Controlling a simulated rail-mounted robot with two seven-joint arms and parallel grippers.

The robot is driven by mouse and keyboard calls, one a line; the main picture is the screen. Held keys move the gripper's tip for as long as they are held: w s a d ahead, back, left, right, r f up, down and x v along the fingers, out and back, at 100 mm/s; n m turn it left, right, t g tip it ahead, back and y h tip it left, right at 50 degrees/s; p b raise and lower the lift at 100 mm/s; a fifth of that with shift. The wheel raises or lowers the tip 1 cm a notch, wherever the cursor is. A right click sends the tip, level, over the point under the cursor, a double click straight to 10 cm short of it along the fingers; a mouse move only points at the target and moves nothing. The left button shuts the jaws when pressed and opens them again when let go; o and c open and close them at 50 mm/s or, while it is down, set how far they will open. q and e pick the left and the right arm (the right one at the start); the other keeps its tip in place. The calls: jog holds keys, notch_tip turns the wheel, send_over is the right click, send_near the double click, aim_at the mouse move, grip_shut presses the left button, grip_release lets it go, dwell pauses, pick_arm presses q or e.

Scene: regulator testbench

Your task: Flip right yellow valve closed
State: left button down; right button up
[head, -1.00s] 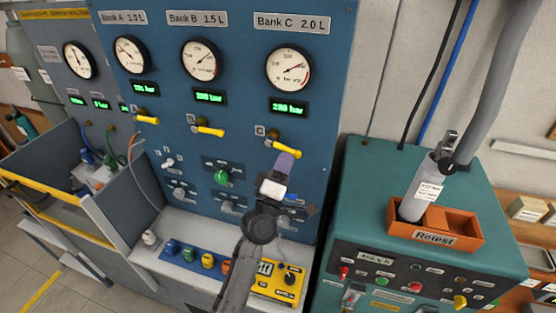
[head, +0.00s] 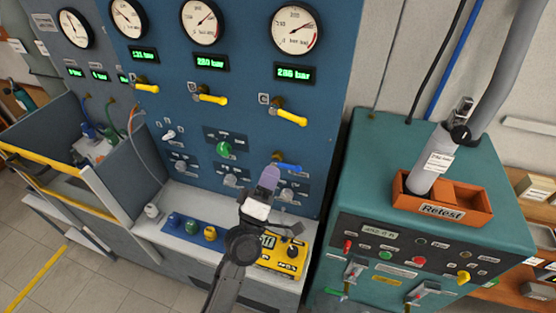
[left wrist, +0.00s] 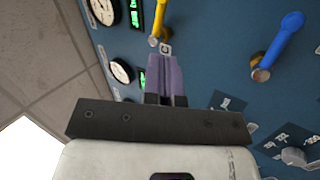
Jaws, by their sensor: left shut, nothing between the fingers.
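The right yellow valve (head: 289,116) is the Bank C handle on the blue panel. It points right and slightly down from its pivot, much like the other two yellow handles. In the left wrist view a yellow handle (left wrist: 157,24) shows beyond the fingertips. My left gripper (head: 270,176) is shut and empty, with its purple fingers together. It is below the Bank C handle, apart from it in the head view, and close to a blue handle (head: 287,167). The shut fingers also show in the left wrist view (left wrist: 167,72). My right gripper is not in view.
Above the valve are the Bank C gauge (head: 297,28) and a green display (head: 295,73) reading about 286 bar. A green knob (head: 223,149) is left of my gripper. A yellow box (head: 283,257) sits on the ledge below. A teal bench (head: 375,150) stands at right.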

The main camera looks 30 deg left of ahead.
pick_arm(q)
jog(key=shift+v, duration=1.25)
jog(key=s+d+f+m+g+h, duration=0.1)
jog(key=d+f+m+g+h, duration=0.6)
jog(key=f+m+g, duration=0.6)
jog(key=s+a+f+m+g+y, duration=0.3)
jog(key=s+f, duration=0.4)
jog(key=s, duration=0.6)
jog(key=s+a+f+m+g+y, duration=0.15)
jog(key=s+f+g, duration=0.45)
jog(key=s, duration=0.7)
notch_tip(320, 180, up, 10)
jog(key=t+p, duration=0.1)
jog(key=p, duration=1)
jog(key=shift+s+d+r+p, duration=0.25)
jog(key=shift+s+d+p, duration=0.1)
jog(key=shift+s+d, duration=0.1)
